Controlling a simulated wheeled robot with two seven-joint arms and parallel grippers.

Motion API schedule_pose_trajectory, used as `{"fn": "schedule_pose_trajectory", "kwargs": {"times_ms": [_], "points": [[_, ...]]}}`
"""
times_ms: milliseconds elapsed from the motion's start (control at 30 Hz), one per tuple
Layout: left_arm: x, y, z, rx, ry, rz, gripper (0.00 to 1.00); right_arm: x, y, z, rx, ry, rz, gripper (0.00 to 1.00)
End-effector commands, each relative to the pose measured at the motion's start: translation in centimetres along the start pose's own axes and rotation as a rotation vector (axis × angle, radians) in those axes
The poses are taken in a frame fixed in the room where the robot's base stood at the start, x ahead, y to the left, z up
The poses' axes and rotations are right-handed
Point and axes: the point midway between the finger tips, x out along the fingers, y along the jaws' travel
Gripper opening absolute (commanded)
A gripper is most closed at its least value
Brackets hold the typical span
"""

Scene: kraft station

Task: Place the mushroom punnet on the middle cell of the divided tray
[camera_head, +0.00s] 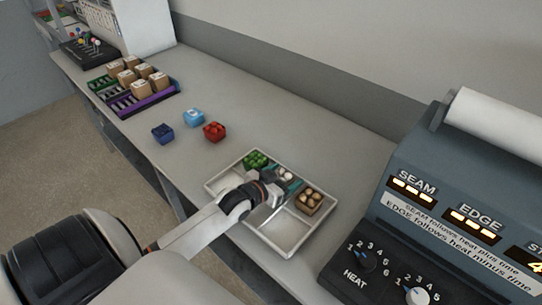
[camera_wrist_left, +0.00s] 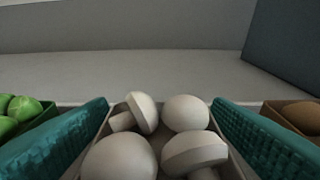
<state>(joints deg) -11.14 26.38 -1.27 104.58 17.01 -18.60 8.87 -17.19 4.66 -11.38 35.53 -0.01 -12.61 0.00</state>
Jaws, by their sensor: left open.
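The mushroom punnet (camera_head: 286,176) holds several white mushrooms and sits in the middle cell of the back row of the divided tray (camera_head: 297,241). In the left wrist view the white mushrooms (camera_wrist_left: 185,112) fill the lower middle, between the two teal finger pads. My left gripper (camera_head: 279,190) is over the tray at this punnet, its fingers open, one on each side of it. The arm hides part of the tray's near left side. I cannot tell whether the pads touch the punnet. My right gripper is not in view.
A punnet of green items (camera_head: 256,160) sits in the tray's back left cell, and a brown punnet (camera_head: 309,201) in the right one. Blue, light blue (camera_head: 194,117) and red (camera_head: 214,131) punnets stand farther left. A sealing machine (camera_head: 440,215) borders the right.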

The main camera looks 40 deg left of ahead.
Motion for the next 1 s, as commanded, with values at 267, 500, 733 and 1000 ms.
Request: {"fn": "schedule_pose_trajectory", "kwargs": {"times_ms": [267,500,733,1000], "points": [[-5.3,0.0,-0.3,0.002,0.006,0.000,0.74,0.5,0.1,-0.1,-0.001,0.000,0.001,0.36],[-9.4,0.0,-0.3,0.000,0.005,0.000,0.74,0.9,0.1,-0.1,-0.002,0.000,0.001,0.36],[-11.2,0.0,-0.1,0.000,0.003,0.000,0.74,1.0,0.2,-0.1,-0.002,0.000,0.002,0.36],[-11.4,0.0,0.0,0.000,0.002,0.000,0.74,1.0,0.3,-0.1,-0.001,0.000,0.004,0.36]]}}
